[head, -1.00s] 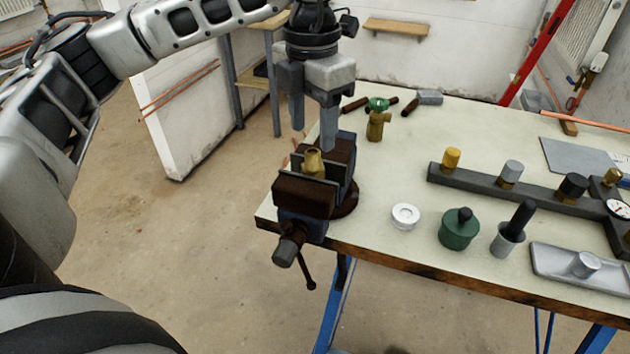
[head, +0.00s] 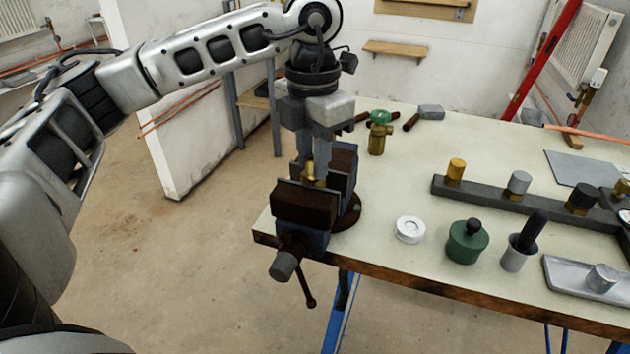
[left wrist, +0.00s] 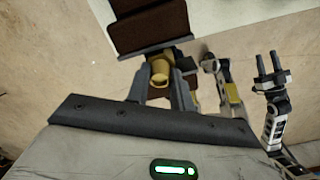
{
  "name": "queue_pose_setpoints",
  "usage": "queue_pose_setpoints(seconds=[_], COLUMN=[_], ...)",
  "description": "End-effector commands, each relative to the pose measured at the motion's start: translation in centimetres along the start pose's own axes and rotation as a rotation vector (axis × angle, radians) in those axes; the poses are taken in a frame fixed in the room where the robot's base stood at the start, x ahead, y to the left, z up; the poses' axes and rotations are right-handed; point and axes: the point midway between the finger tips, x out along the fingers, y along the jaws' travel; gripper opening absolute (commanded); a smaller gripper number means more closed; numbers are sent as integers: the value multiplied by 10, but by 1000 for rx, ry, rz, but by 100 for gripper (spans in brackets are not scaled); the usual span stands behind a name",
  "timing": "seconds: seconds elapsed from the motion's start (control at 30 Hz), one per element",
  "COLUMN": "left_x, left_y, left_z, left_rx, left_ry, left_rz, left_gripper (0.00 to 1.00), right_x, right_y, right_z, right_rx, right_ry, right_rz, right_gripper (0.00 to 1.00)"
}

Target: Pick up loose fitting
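The loose fitting is a small brass piece (head: 311,176) standing between the jaws of the bench vise (head: 305,205). In the left wrist view the fitting (left wrist: 160,75) shows its round open end between my fingers. My left gripper (head: 312,165) points down over the vise, its fingers closed in against the fitting from both sides. The fitting's lower part is hidden by the vise jaw. My right gripper (left wrist: 268,68) shows only in the left wrist view, with its two fingers apart and nothing between them.
On the bench (head: 400,255) are a green-topped brass valve (head: 377,135), a white ring (head: 410,229), a green pot (head: 467,242), a grey cup (head: 516,254), a tray (head: 570,280) and a dark rack with caps (head: 490,193). The bench front between vise and ring is clear.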

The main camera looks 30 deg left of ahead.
Motion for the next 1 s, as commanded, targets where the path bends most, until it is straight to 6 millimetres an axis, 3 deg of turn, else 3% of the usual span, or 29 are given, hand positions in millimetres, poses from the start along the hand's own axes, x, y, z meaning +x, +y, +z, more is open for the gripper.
queue_pose_setpoints(seconds=[1.0], left_x=[-31], left_y=[0], left_z=[0], left_rx=[0], left_ry=[-1], left_rz=[-1], left_gripper=[0], right_x=[-11], right_y=[1], right_z=[-17], right_rx=[-11], right_ry=[0], right_rz=[2], right_gripper=[42])
